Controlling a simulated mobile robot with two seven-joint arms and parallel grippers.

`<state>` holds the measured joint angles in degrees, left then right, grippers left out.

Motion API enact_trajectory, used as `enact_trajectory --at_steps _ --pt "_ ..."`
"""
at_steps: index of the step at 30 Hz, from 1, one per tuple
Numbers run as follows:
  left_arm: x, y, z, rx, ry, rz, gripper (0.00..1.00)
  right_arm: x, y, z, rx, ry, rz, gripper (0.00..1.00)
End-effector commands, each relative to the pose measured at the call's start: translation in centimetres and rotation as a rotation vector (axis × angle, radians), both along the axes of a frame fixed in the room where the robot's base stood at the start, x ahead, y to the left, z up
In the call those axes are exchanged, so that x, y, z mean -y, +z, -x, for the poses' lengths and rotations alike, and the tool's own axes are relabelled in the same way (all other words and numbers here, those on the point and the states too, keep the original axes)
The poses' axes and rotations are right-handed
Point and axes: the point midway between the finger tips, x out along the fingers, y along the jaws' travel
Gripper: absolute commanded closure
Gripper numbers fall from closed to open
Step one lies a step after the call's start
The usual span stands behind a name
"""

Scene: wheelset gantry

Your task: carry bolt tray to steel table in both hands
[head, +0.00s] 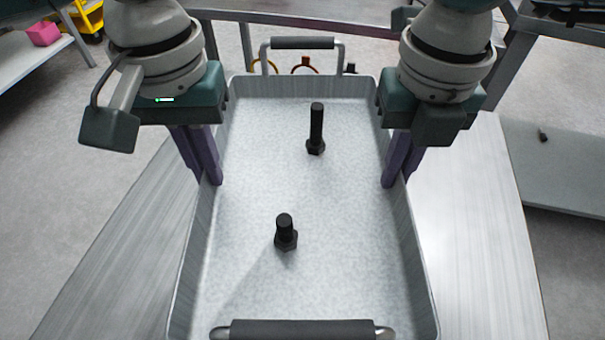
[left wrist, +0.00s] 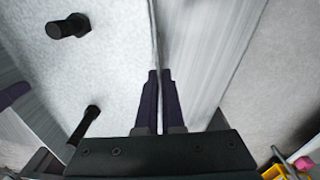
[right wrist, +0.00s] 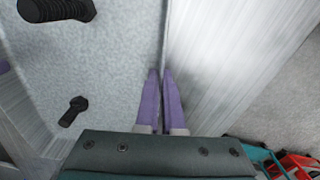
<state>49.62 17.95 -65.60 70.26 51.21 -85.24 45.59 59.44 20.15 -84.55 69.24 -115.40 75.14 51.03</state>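The bolt tray (head: 300,190) is a grey, shallow, long tray with a padded bar handle at its far end and one at its near end. My left gripper (head: 209,178) is shut on the left side wall, with a finger on each side in the left wrist view (left wrist: 160,80). My right gripper (head: 393,178) is shut on the right side wall, likewise in the right wrist view (right wrist: 160,78). The tray is over the brushed steel table (head: 465,240); any gap is hidden.
A grey shelf or bench (head: 555,165) stands at the right. At the upper left are a white shelf (head: 30,60) with a pink block (head: 43,33) and a yellow item (head: 88,18). A grey rail (head: 240,15) crosses behind the tray. Floor shows on both sides.

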Motion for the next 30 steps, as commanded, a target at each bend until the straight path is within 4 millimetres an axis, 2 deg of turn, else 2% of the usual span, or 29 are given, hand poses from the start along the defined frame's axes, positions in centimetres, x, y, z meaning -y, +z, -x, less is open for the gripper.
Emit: enact_trajectory --at_steps 24,30 --pt "-0.16 0.02 -0.02 0.000 0.002 -0.004 1.00 0.16 0.02 -0.02 -0.001 -0.002 0.004 1.00" --pt "-0.15 0.58 -0.07 0.001 0.002 -0.004 1.00 0.15 0.57 -0.06 0.001 -0.002 0.004 1.00"
